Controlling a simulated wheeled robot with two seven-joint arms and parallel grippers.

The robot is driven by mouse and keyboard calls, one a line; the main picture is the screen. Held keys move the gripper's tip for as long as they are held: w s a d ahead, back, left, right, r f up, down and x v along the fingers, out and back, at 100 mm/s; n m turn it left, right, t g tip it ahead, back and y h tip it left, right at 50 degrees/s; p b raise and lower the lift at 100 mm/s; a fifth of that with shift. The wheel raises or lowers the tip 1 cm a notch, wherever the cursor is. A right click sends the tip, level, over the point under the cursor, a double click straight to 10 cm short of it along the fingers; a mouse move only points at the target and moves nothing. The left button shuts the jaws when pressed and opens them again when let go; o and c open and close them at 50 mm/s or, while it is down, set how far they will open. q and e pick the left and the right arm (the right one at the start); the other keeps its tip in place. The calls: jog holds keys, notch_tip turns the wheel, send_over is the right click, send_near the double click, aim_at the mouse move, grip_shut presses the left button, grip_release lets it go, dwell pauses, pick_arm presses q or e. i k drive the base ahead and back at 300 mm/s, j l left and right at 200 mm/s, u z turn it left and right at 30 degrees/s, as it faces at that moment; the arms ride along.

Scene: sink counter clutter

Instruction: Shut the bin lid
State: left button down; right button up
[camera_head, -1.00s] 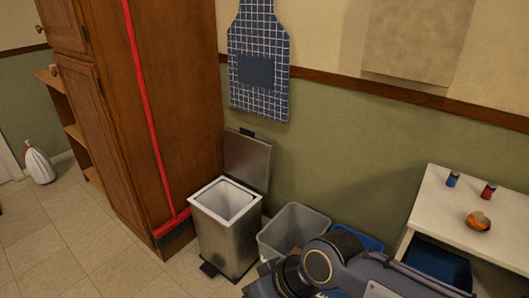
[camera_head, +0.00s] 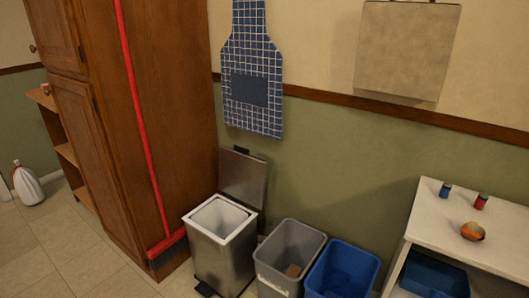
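The metal pedal bin (camera_head: 222,252) stands on the floor near the wall, beside the wooden cabinet. Its lid (camera_head: 243,177) is open, standing upright at the back of the bin against the wall side. The white inner rim (camera_head: 219,219) is exposed and the inside looks empty as far as I can see. The black pedal (camera_head: 205,289) shows at the bottom front. Neither of my grippers is in view now.
A grey bin (camera_head: 290,256) and a blue bin (camera_head: 342,270) stand right of the metal bin. A red broom (camera_head: 147,165) leans on the cabinet (camera_head: 90,130) at left. A white table (camera_head: 470,222) with small items stands at right.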

aim_at(242, 176)
jog(key=i+u, duration=0.35)
jog(key=i, duration=0.2)
jog(key=i+l+u, duration=0.1)
jog(key=i+u, duration=0.3)
jog(key=i+l+u, duration=0.35)
jog(key=i, duration=0.25)
